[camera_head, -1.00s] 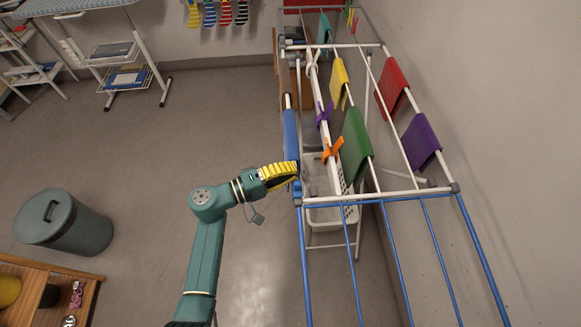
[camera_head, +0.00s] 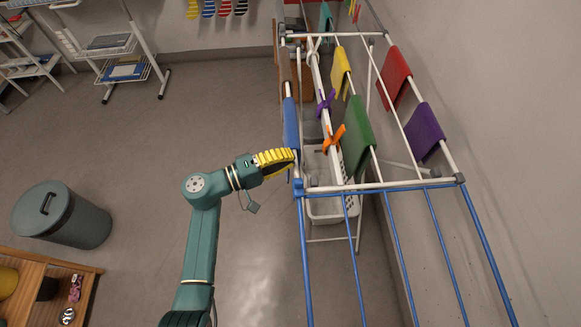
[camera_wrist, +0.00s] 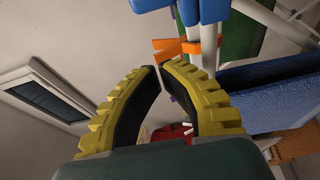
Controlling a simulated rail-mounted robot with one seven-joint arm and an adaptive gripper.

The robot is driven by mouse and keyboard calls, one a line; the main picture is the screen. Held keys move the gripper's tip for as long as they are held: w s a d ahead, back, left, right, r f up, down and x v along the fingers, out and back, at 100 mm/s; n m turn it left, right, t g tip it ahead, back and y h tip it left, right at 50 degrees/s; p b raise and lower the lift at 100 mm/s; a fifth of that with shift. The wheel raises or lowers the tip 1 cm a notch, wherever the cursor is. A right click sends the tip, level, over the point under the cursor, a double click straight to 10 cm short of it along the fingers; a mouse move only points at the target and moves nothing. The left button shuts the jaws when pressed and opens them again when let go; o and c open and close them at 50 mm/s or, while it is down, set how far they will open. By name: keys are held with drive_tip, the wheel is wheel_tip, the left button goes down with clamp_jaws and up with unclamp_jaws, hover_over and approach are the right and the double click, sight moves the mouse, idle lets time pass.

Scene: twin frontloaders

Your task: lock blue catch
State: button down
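The drying rack (camera_head: 400,187) stands along the right wall, with a white upper frame and blue rails on its near wing. A small blue piece, apparently the blue catch (camera_head: 298,188), sits at the rack's left corner joint. Blue parts (camera_wrist: 205,12) also show at the top of the wrist view, beyond the fingertips; which one is the catch is hard to tell. My gripper (camera_head: 292,156) is beside the rack's left edge, slightly beyond the corner piece. In the wrist view my gripper (camera_wrist: 160,66) has its yellow-ribbed fingertips together, with nothing visible between them.
A blue cloth (camera_head: 290,125) hangs just beyond my gripper. An orange clip (camera_head: 334,142) and a green cloth (camera_head: 357,135) hang on the rack. A white basket (camera_head: 345,212) stands underneath. Floor left of the rack is open; a grey bin (camera_head: 62,215) stands farther left.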

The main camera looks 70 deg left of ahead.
drive_tip(key=s+d, duration=0.1)
drive_tip(key=s, duration=0.8)
drive_tip(key=shift+s+d+b, duration=0.2)
drive_tip(key=shift+d+b, duration=0.15)
drive_tip(key=shift+f, duration=0.1)
